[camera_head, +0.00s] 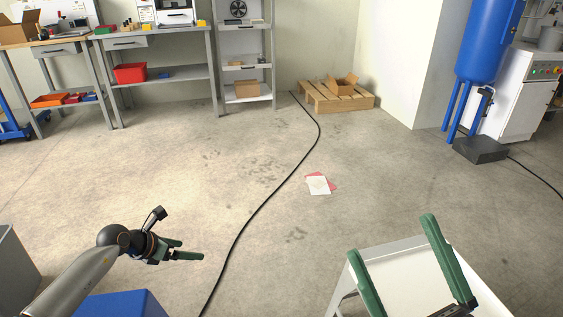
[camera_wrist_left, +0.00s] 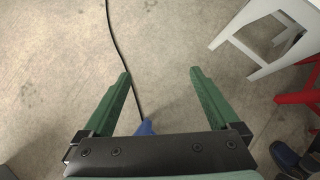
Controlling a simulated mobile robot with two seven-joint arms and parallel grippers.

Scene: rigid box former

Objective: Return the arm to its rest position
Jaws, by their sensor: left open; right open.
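My left gripper (camera_head: 190,249) is at the end of my left arm at the lower left of the head view, above bare concrete floor. In the left wrist view its two green fingers (camera_wrist_left: 160,73) are spread wide with nothing between them but floor and a stretch of black cable far below. My right gripper (camera_head: 391,237) is at the lower right of the head view, its green fingers spread wide and empty. It hangs over a white table or stool top (camera_head: 410,272). Most of my right arm is out of view.
A black cable (camera_head: 262,204) runs across the floor. Red and white sheets (camera_head: 319,185) lie mid-floor. A blue box (camera_head: 120,304) and a grey bin (camera_head: 12,268) stand at the lower left. A wooden pallet (camera_head: 335,102) and workbenches (camera_head: 160,72) are at the back. A red stool (camera_wrist_left: 305,95) is at right.

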